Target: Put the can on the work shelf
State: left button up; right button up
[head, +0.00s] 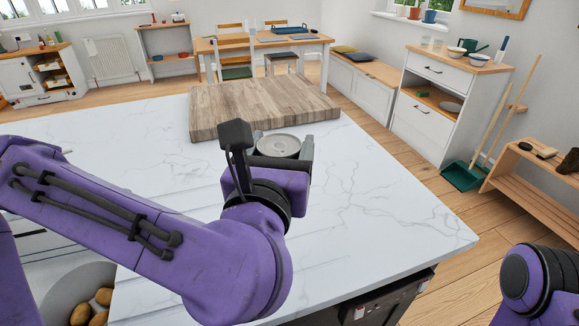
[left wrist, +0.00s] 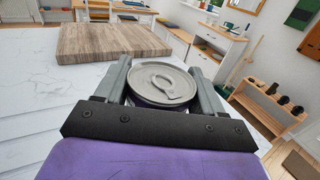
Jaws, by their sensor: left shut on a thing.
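The can shows its grey top with a pull tab (head: 279,146) in the head view, and the top shows large in the left wrist view (left wrist: 163,83). My left gripper (head: 281,152) is shut on the can, with a finger on each side of it (left wrist: 165,90). It holds the can upright over the white marble-patterned counter; how high the can's base is cannot be seen. Most of the can's body is hidden by the gripper. My right gripper is not in view; only part of my right arm shows at the lower right. I cannot tell which shelf is the work shelf.
A wooden board (head: 262,104) lies on the counter (head: 390,215) just beyond the can. At right stand a low wooden rack (head: 535,190), a white cabinet (head: 445,100) and a green dustpan (head: 462,177). A wooden shelf unit (head: 168,62) stands at the back. The counter's right part is clear.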

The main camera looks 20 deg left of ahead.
pick_arm(q)
jog(key=shift+w+a+f+p, duration=0.1)
jog(key=shift+w+a+p, duration=0.15)
jog(key=shift+w, duration=0.2)
jog(key=shift+w+a+f+p, duration=0.1)
jog(key=shift+w+a+p, duration=0.15)
jog(key=shift+w, duration=0.2)
jog(key=a+p, duration=0.1)
jog(key=p, duration=0.1)
jog(key=w+a+p, duration=0.1)
jog(key=p, duration=0.2)
jog(key=shift+w+a+p, duration=0.1)
jog(key=shift+w+p, duration=0.2)
jog(key=w+a+f, duration=0.1)
jog(key=w+f, duration=0.1)
jog(key=f, duration=0.2)
jog(key=w+a+f, duration=0.1)
jog(key=w+f, duration=0.2)
jog(key=f, duration=0.1)
jog(key=w+a+f, duration=0.1)
jog(key=w+f, duration=0.1)
jog(key=f, duration=0.2)
jog(key=shift+w+a, duration=0.25)
jog(key=shift+w, duration=0.05)
jog(key=shift+w+f, duration=0.15)
jog(key=shift+w, duration=0.1)
jog(key=shift+s+f, duration=0.15)
jog(key=shift+s, duration=0.1)
jog(key=o, duration=1.4)
jog(key=shift+w, duration=0.1)
